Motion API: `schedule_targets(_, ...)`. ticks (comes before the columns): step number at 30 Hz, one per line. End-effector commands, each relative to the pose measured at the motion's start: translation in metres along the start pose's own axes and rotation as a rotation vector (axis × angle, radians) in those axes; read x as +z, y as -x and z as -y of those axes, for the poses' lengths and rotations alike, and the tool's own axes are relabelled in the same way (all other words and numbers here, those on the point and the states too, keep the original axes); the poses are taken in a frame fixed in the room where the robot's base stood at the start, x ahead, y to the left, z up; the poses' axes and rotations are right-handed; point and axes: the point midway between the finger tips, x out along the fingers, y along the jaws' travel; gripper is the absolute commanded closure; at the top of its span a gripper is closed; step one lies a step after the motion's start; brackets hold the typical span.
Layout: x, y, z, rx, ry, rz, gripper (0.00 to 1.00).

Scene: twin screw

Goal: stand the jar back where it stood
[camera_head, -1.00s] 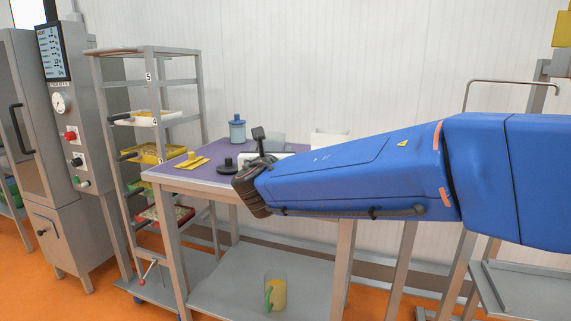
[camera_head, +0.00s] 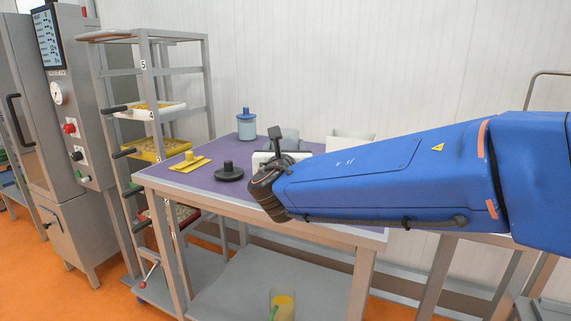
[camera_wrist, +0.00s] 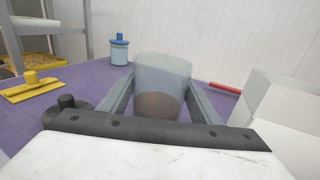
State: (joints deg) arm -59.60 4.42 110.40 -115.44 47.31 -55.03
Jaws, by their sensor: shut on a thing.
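The jar (camera_wrist: 163,75) is a wide, translucent grey vessel with brown contents low inside. In the wrist view it stands upright between the two fingers of my gripper (camera_wrist: 160,95), which is shut on it. My gripper's front edge hides the jar's base, so I cannot tell whether it touches the table. In the head view the jar (camera_head: 285,138) shows partly, behind my wrist, over the purple table top (camera_head: 215,177). My gripper (camera_head: 268,157) is mostly hidden there by my wrist.
A blue lidded jar (camera_head: 247,128) stands at the back left of the table. A yellow scraper (camera_head: 190,163) and a black knobbed disc (camera_head: 229,172) lie left of my gripper. A white bin (camera_head: 350,143) and a red rod (camera_wrist: 224,87) are to the right. A tray rack (camera_head: 150,120) stands left.

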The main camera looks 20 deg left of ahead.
Motion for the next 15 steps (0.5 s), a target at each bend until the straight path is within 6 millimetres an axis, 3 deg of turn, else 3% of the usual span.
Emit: schedule_targets(15,-0.044,0.000,0.000,0.000,0.000,0.000,0.78)
